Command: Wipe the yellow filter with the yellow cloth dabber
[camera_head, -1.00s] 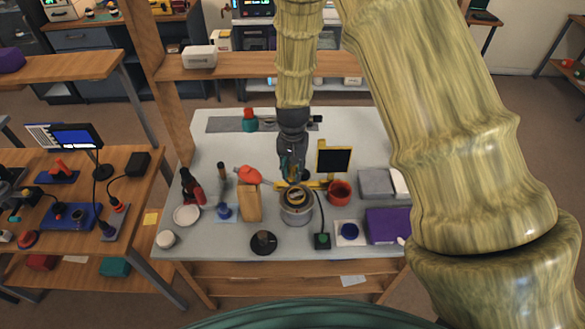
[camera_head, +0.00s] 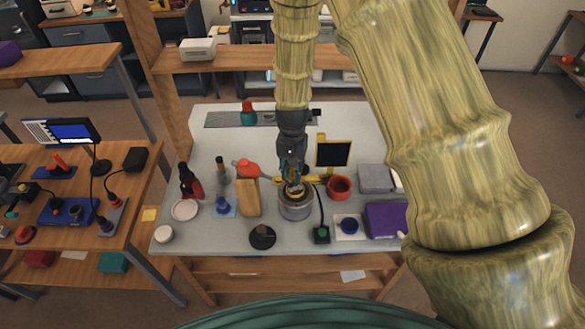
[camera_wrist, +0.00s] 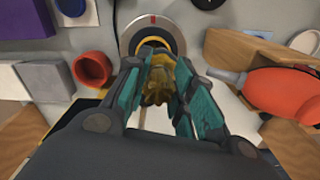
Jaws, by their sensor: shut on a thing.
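My gripper (camera_head: 292,180) is over the round silver stand (camera_head: 295,208); its teal fingers also show in the wrist view (camera_wrist: 165,85). They are closed around a yellow-brown piece (camera_wrist: 158,82), which looks like the yellow cloth dabber. The yellow filter seems to be the gold-rimmed disc (camera_head: 299,194) on top of the stand, mostly hidden by the gripper. In the wrist view the silver rim with a red mark (camera_wrist: 152,20) shows beyond the fingers. I cannot tell whether the dabber touches the filter.
A red cup (camera_head: 339,187) stands right of the stand, with a black yellow-framed panel (camera_head: 334,153) behind it. A wooden block (camera_head: 248,198) and an orange-red bulb (camera_head: 246,168) are on the left. A black round base (camera_head: 262,237) and a green-topped box (camera_head: 321,235) are in front.

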